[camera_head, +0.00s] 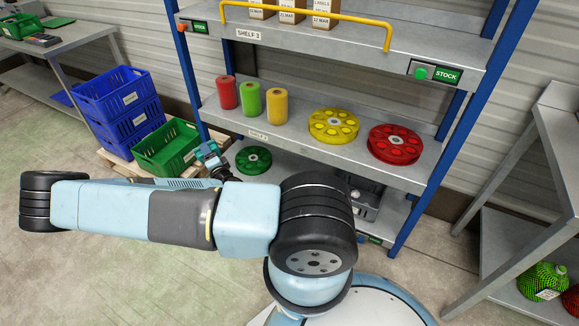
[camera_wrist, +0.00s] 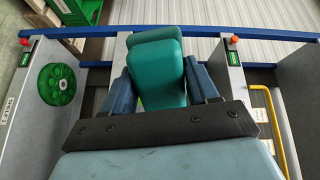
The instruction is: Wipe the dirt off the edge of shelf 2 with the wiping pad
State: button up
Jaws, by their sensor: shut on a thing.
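My gripper (camera_head: 214,164) is at the left end of the shelf unit, low beside the front of the middle shelf. It is shut on the teal wiping pad (camera_wrist: 158,68), which stands between its two blue fingers in the wrist view. The pad also shows small in the head view (camera_head: 206,149). The middle shelf (camera_head: 300,138), whose small label seems to read shelf 2, has a grey front edge. I cannot make out any dirt on that edge. Whether the pad touches the shelf cannot be told.
The middle shelf holds red, green and orange rolls (camera_head: 250,103), a yellow reel (camera_head: 333,125) and a red reel (camera_head: 395,144). A green reel (camera_head: 253,159) lies on the shelf below. A yellow rail (camera_head: 310,14) fronts the upper shelf. Blue crates (camera_head: 118,100) and a green crate (camera_head: 168,148) stand left.

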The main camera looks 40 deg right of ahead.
jog(key=s+d+f+m+g+h, duration=0.15)
jog(key=d+f+h, duration=0.25)
jog(key=d, duration=0.5)
jog(key=s+d+f+g+h, duration=0.15)
jog(key=d+f+h, duration=0.25)
jog(key=d, duration=0.4)
jog(key=m+g+h, duration=0.2)
jog(key=g+h, duration=0.4)
jog(key=g, duration=0.2)
send_near(307, 152)
jog(key=w+a, duration=0.3)
jog(key=shift+f+x, duration=0.2)
jog(key=shift+x, duration=2.8)
jog(key=shift+w+d, duration=0.1)
jog(key=shift+d, duration=0.7)
jog(key=shift+s+d, duration=0.35)
jog(key=shift+s, duration=0.55)
jog(key=shift+s+d, duration=0.3)
jog(key=shift+s, duration=0.65)
jog(key=shift+d, duration=0.1)
jog(key=shift+w, duration=0.1)
jog(key=shift+w, duration=0.1)
